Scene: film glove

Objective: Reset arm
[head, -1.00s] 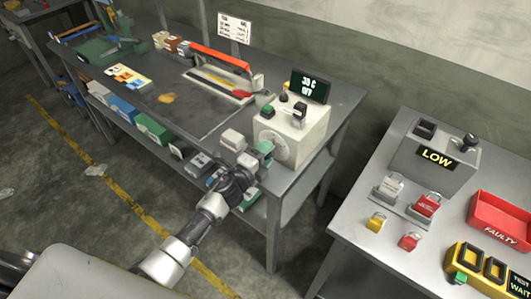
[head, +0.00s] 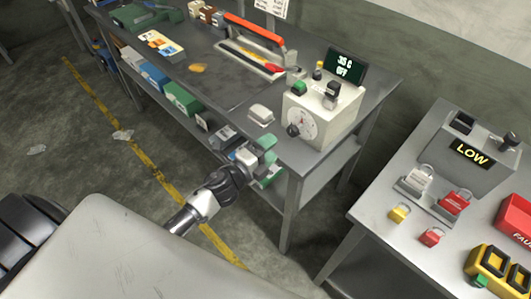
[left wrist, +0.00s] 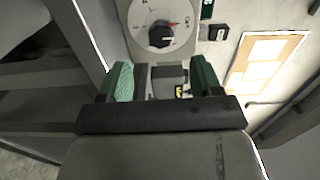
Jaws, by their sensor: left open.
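My left gripper (head: 266,154) has green fingers and is in front of the workbench's front edge, below and left of the cream control box (head: 318,112). In the left wrist view its two green fingers (left wrist: 160,82) stand apart with nothing held between them. The box's dial (left wrist: 160,34) shows beyond the fingertips in that view. My right gripper does not show in either view.
The workbench (head: 235,90) holds a red-handled sealer (head: 253,30) and a small whitish block (head: 261,114). Bins fill its lower shelf. At right, a second table (head: 385,235) bears a LOW box (head: 470,150), padlocks and a red FAULTY bin (head: 516,218). Floor lies open between the tables.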

